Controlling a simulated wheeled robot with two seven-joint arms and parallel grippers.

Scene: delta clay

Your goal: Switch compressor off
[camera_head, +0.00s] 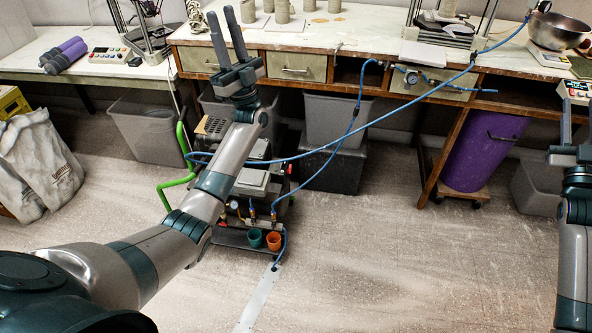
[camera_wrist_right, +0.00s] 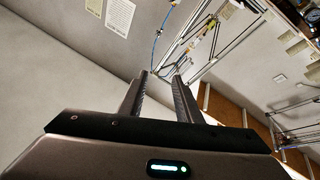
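The compressor (camera_head: 256,178) appears to be the low grey unit on the floor below the workbench, with gauges, fittings and blue hoses. My left forearm hides part of it. A small red part (camera_head: 289,169) shows on its right side; I cannot make out a switch or its position. My left gripper (camera_head: 222,14) points up over the bench front, above and beyond the compressor, open and empty. My right gripper (camera_head: 578,112) is at the far right edge, away from the compressor. The right wrist view shows its two fingers (camera_wrist_right: 158,82) apart with nothing between them.
A blue hose (camera_head: 400,118) stretches across to the bench's right. A purple bin (camera_head: 483,150) and grey bins (camera_head: 148,130) stand under the benches. The front floor is mostly clear.

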